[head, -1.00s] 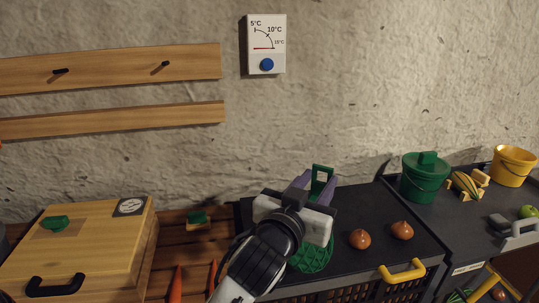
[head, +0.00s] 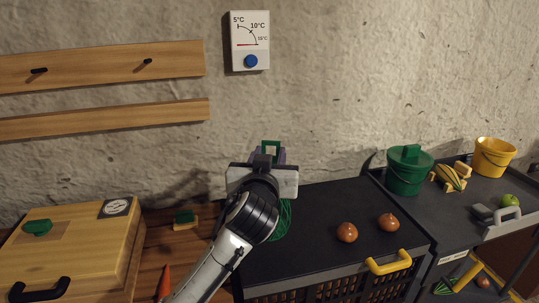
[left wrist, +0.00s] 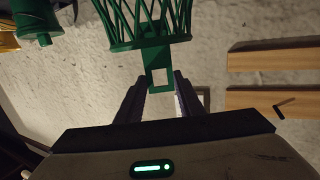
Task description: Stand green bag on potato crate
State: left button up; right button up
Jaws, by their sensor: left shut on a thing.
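My left gripper (head: 271,152) is shut on the green tab of the green net bag (head: 283,220). In the head view the arm and gripper hide most of the bag. In the left wrist view the bag (left wrist: 150,22) shows as an open green mesh, its tab between the fingers (left wrist: 159,80). A black-topped crate (head: 310,215) with slatted sides and a yellow handle stands at centre right. The bag is over or near its back left part; I cannot tell if it touches. No readable label tells me this is the potato crate. My right gripper is not in view.
Two brown onions (head: 347,232) lie on the black top, right of the bag. A green bucket (head: 408,172) and yellow bucket (head: 494,157) stand further right. A wooden box (head: 70,245) is at left. The wall with wooden rails (head: 100,70) is close behind.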

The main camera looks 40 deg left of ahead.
pick_arm(q)
notch_tip(320, 180, down, 7)
jog(key=b, duration=0.4)
jog(key=shift+r+b, duration=0.15)
jog(key=shift+b, duration=0.25)
jog(key=shift+f+b, duration=0.3)
jog(key=shift+f, duration=0.1)
dwell(0.4)
jog(key=o, duration=1.2)
jog(key=b+v, duration=0.1)
jog(key=v, duration=0.9)
jog(key=shift+s+r, duration=0.1)
jog(key=shift+s, duration=0.1)
